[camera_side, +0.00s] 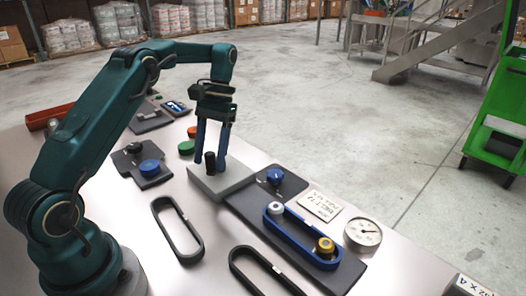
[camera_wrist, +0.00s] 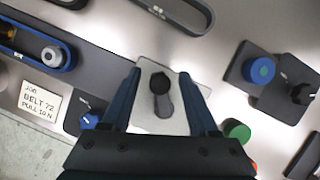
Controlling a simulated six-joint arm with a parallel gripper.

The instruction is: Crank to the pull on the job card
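A crank with an upright black knob (camera_side: 210,162) and a short dark arm (camera_wrist: 164,105) sits on a pale grey block (camera_side: 207,187). My gripper (camera_wrist: 160,68) points down over it, open, with its blue fingers on either side of the knob and visible gaps in the wrist view. The job card (camera_side: 322,205) reads "BELT 72" and a pull in N; its second digit is too small to be sure of. A blue belt (camera_side: 298,238) runs around a silver pulley (camera_side: 276,209) and a yellow pulley (camera_side: 324,247). A round dial gauge (camera_side: 362,233) has a needle whose reading I cannot tell.
Two black belts (camera_side: 178,230) (camera_side: 262,272) lie loose on the bench. A green knob (camera_side: 186,148) and a dark plate with a blue cap (camera_side: 149,168) stand left of the block.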

